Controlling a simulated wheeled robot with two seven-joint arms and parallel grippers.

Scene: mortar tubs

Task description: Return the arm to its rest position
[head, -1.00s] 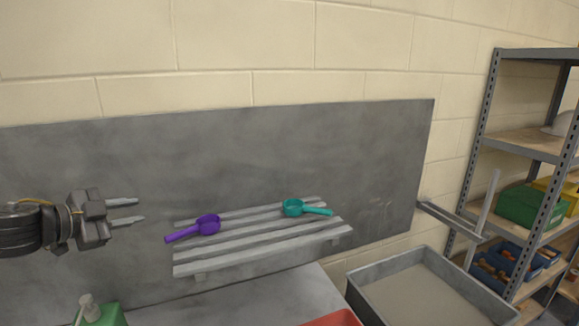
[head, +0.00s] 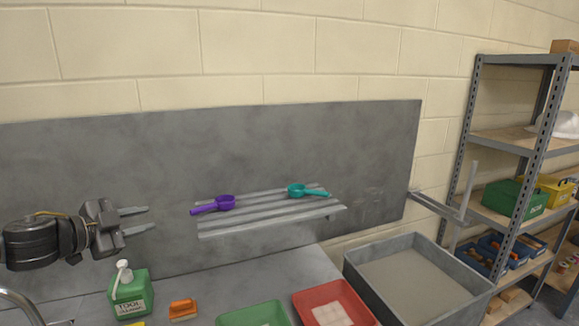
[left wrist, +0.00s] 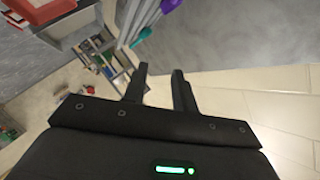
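My left gripper (head: 135,222) is at the left of the head view, in front of the grey wall panel. Its two fingers are apart with nothing between them. In the left wrist view its fingers (left wrist: 158,88) also stand apart and empty. A purple scoop (head: 214,204) and a teal scoop (head: 306,191) lie on the slatted grey rack (head: 270,222), well to the right of the gripper. Parts of both scoops show at the top of the left wrist view. My right gripper is in neither view.
A green cleaner bottle (head: 131,292) stands below the left gripper, with an orange-handled tool (head: 183,309) beside it. Green (head: 254,315) and red trays (head: 298,301) sit at the front. A grey tub (head: 484,292) and metal shelving (head: 467,140) are at the right.

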